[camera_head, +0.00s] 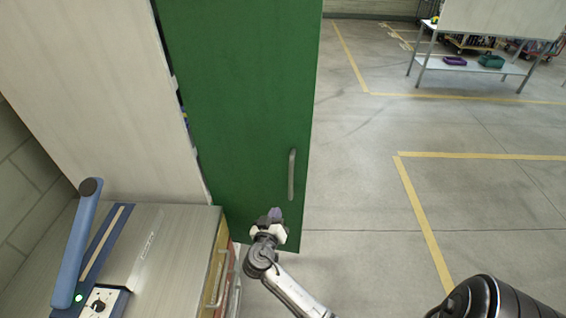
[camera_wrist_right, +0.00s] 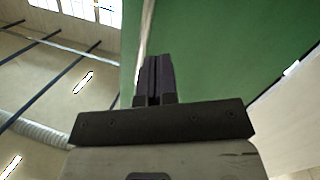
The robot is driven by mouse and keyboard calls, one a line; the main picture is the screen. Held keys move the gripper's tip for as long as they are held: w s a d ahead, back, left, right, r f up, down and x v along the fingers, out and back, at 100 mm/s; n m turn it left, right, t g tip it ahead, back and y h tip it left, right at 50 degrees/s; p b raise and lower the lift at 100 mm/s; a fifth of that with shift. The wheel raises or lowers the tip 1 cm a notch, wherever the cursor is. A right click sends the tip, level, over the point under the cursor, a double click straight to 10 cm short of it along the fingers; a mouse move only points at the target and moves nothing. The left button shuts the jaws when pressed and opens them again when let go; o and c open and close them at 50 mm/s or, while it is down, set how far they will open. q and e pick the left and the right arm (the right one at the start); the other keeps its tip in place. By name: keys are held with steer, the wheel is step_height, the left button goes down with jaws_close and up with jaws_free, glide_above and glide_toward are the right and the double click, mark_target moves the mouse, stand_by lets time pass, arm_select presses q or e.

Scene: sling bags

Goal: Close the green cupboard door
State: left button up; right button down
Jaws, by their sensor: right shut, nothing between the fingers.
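The green cupboard door (camera_head: 245,100) stands ajar on the white cupboard (camera_head: 95,95), with a dark gap along its left side. Its grey vertical handle (camera_head: 292,174) is near the door's right edge. My right gripper (camera_head: 276,213) is in front of the lower part of the door, below and left of the handle. Its fingers are shut with nothing between them. In the right wrist view the shut fingers (camera_wrist_right: 155,80) point toward the green door (camera_wrist_right: 225,55); I cannot tell whether they touch it. My left gripper is not in view.
A grey-topped drawer cabinet (camera_head: 180,250) stands at the lower left, close to my right gripper. A blue-handled device (camera_head: 76,245) sits on it. The concrete floor right of the door is clear. A shelf table (camera_head: 470,65) stands far back right.

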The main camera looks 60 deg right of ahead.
steer(key=m+t+p, duration=0.2)
steer(key=m+p, duration=0.1)
steer(key=m, duration=0.1)
glide_toward(282, 174)
steer(key=shift+h, duration=0.3)
steer(key=x, duration=0.6)
steer(key=shift+w+f, duration=0.1)
steer(key=shift+w, duration=0.05)
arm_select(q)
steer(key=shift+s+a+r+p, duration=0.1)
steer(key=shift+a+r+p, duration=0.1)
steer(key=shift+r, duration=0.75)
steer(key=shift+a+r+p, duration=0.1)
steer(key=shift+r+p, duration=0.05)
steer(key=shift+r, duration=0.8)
arm_select(e)
steer(key=shift+w+d+f, duration=0.1)
steer(key=shift+w+d, duration=0.2)
steer(key=shift+d, duration=0.3)
